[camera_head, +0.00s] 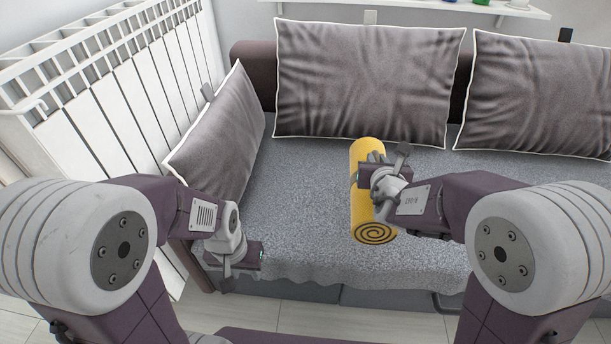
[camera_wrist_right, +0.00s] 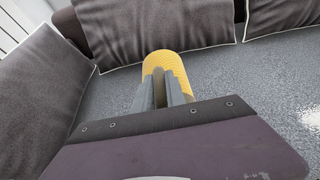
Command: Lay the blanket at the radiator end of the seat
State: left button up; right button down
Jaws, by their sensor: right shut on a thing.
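The blanket (camera_head: 361,218) is a yellow roll with a dark spiral on its near end. It is over the middle of the grey seat (camera_head: 295,215) in the head view. My right gripper (camera_head: 371,178) is shut on it from above. In the right wrist view the blanket (camera_wrist_right: 171,66) shows beyond the closed fingers. I cannot tell whether it touches the seat. The white radiator (camera_head: 130,100) stands at the seat's left end. My left gripper (camera_head: 245,258) is at the seat's front left edge, away from the blanket, and its fingers are too unclear to judge.
A grey cushion (camera_head: 222,135) leans at the radiator end. Two more cushions, one in the middle (camera_head: 365,85) and one at right (camera_head: 540,95), lean on the backrest. The seat between the left cushion and the blanket is clear. A white shelf (camera_head: 420,6) is above.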

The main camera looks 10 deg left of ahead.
jog(key=w+a+f+b, duration=0.1)
jog(key=a+f+b, duration=0.3)
jog(key=a+f, duration=0.7)
jog(key=shift+w+a+b, duration=0.3)
jog(key=shift+b, duration=0.1)
jog(key=shift+f, duration=0.1)
jog(key=c, duration=1.4)
grip_release()
jog(key=shift+o, duration=0.2)
